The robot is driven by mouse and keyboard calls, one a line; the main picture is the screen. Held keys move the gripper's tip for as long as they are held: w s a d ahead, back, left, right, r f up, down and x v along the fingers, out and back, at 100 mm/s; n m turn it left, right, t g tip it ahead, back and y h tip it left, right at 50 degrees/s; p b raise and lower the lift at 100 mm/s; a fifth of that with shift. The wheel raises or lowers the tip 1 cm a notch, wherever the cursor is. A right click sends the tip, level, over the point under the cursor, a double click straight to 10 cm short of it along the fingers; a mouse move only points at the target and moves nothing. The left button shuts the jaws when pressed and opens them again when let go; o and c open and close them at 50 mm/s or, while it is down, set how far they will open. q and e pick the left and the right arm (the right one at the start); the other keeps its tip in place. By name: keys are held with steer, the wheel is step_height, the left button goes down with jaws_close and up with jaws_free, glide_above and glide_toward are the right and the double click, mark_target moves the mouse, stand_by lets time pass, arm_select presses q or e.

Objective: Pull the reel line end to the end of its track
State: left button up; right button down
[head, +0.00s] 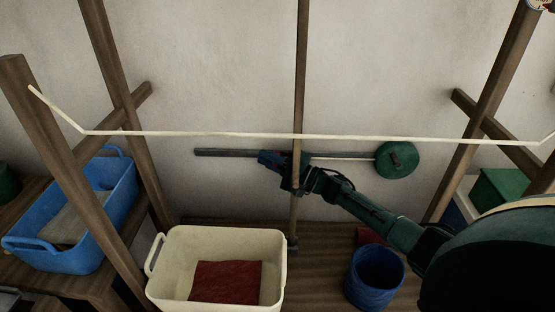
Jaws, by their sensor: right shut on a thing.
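The reel (397,159) is a round green disc with a dark handle, on the wall right of centre. A narrow grey track (225,153) runs left from it along the wall. A pale stretch of line (345,156) shows between the reel and my right gripper. My right gripper (270,159) is at the track, well left of the reel, and is shut on the line end. The line end itself is mostly hidden by the jaws. Bare track shows to the left of the gripper. My left gripper is out of view.
A thin wooden post (300,70) stands upright at my right gripper. A pale rope (230,134) crosses above the track. Below are a cream tub (225,240) with red cloth, a blue bucket (376,275) and a blue basket (70,245).

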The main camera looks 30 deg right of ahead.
steer(key=c, duration=1.5)
jaws_free()
steer(key=shift+o, duration=0.2)
steer(key=shift+s+d, duration=0.1)
steer(key=v, duration=1.3)
